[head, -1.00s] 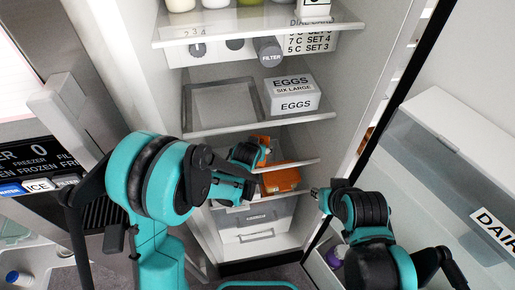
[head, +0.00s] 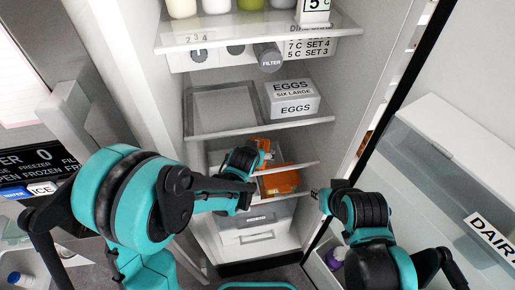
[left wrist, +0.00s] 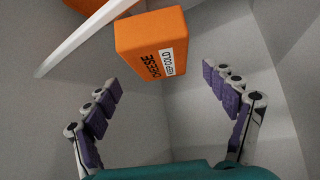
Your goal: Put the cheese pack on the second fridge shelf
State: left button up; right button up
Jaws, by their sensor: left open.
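My left gripper (left wrist: 166,100) is open and empty. In the head view my left gripper (head: 245,162) is inside the fridge beside orange surfaces: one (head: 264,146) above a low shelf edge and one (head: 281,182) below it. I cannot tell which is the labelled pack. The egg shelf (head: 215,128) is higher up. My right gripper (head: 318,194) is at the fridge opening, its fingers too small to read.
The right door (head: 440,185) stands open with a dairy bin. A drawer (head: 258,235) is low down. A white shelf edge (left wrist: 92,38) crosses the wrist view.

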pick_arm(q)
jog(key=p+v, duration=0.1)
jog(key=v, duration=0.6)
jog(key=shift+s+a+r, duration=0.1)
